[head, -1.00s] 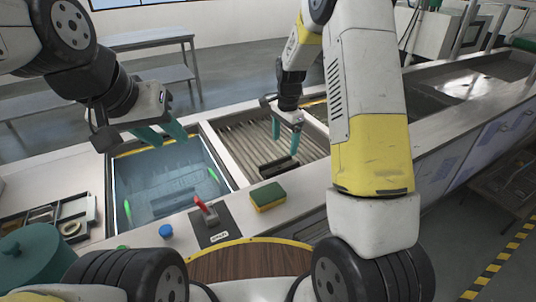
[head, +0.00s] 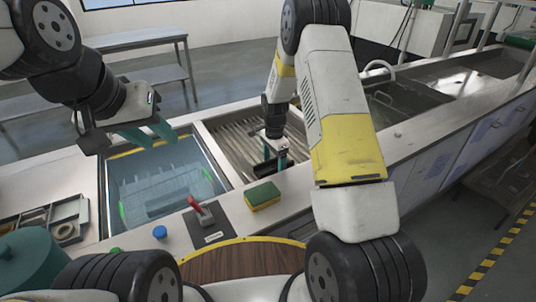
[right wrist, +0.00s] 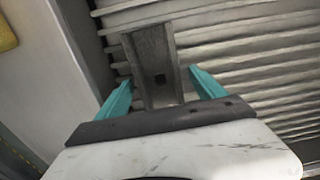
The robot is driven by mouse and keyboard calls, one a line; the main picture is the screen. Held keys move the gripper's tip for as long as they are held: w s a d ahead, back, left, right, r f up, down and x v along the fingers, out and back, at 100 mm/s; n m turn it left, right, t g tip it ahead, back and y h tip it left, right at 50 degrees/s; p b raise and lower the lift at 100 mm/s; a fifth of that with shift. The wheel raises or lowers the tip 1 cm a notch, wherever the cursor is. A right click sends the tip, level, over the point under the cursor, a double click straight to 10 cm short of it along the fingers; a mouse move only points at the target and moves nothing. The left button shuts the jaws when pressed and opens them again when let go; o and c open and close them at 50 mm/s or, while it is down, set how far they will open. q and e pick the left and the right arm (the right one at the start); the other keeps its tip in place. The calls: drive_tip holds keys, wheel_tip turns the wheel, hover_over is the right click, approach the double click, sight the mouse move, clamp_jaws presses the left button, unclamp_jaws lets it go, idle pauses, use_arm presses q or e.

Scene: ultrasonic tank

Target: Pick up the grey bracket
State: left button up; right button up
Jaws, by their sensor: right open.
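The grey bracket (right wrist: 152,68) is a dark, channel-shaped piece with a small square hole, lying on the ribbed rack (right wrist: 240,62) in the right wrist view. My right gripper (right wrist: 160,92) is open, with one teal finger on each side of the bracket's near end. In the head view my right gripper (head: 275,160) points down over the ribbed bay and hides much of the bracket. I cannot tell whether the fingers touch it. My left gripper (head: 147,133) is open and empty above the far side of the blue tank.
The tank (head: 102,190) holds liquid and a sunken basket with green handles (head: 206,174). A yellow-green sponge (head: 262,195), a red lever (head: 196,205) and a blue knob (head: 160,232) are on the front ledge. A parts tray (head: 84,212) stands left.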

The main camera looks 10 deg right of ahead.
clamp_jaws()
drive_tip(key=shift+r, duration=0.1)
